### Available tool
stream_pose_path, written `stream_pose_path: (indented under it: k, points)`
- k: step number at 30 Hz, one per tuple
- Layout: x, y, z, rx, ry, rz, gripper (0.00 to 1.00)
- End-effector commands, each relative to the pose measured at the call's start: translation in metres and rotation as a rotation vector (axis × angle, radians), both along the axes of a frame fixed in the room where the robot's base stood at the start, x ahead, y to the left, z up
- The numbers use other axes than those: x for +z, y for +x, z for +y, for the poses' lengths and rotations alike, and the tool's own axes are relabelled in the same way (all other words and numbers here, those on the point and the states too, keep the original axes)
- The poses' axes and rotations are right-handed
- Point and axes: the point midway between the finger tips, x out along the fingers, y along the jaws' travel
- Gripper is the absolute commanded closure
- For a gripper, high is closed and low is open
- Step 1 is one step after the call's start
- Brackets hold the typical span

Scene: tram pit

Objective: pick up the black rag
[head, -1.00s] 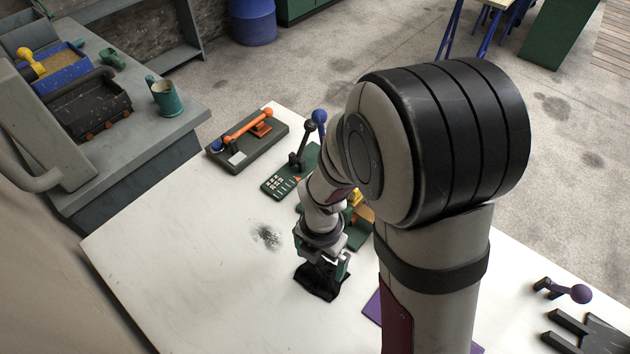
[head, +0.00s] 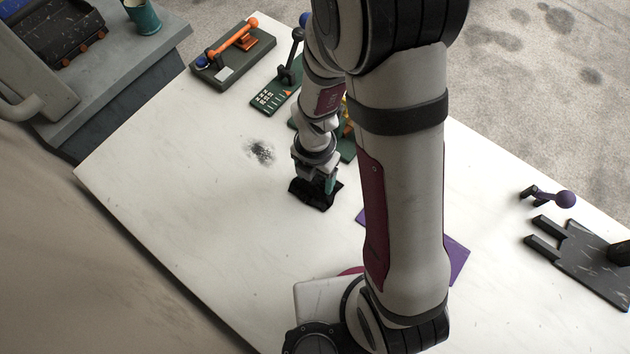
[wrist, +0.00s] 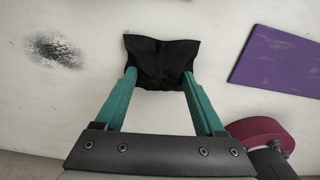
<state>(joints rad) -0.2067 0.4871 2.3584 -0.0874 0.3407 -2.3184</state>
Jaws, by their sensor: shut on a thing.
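The black rag (head: 316,194) lies crumpled on the white table. In the wrist view the rag (wrist: 160,60) spans the gap between my two green fingers, with its upper edge spread beyond them. My gripper (head: 324,184) points down at the rag, and its fingertips in the wrist view (wrist: 160,80) are shut on the cloth, one on each side. Whether the rag is lifted off the table cannot be told. Part of the rag is hidden behind the gripper in the head view.
A dark smudge (head: 260,151) marks the white table (head: 190,220). A purple sheet (head: 456,262) lies to the right, partly behind my arm. A dark forked plate (head: 590,262) is at right.

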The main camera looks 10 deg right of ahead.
Motion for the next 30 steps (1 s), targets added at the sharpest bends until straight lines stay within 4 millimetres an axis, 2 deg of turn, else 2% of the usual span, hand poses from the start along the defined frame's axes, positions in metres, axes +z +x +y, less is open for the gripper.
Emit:
stream_pose_path:
  k: [7, 12, 24, 30]
  points:
    - [0.01, 0.001, 0.0, 0.001, 0.0, -0.003, 0.83]
    - [0.041, 0.001, 0.0, 0.0, 0.002, -0.006, 0.83]
    - [0.095, -0.03, -0.087, -0.008, -0.001, -0.002, 0.83]
    - [0.109, -0.038, -0.108, -0.003, 0.001, 0.001, 0.83]
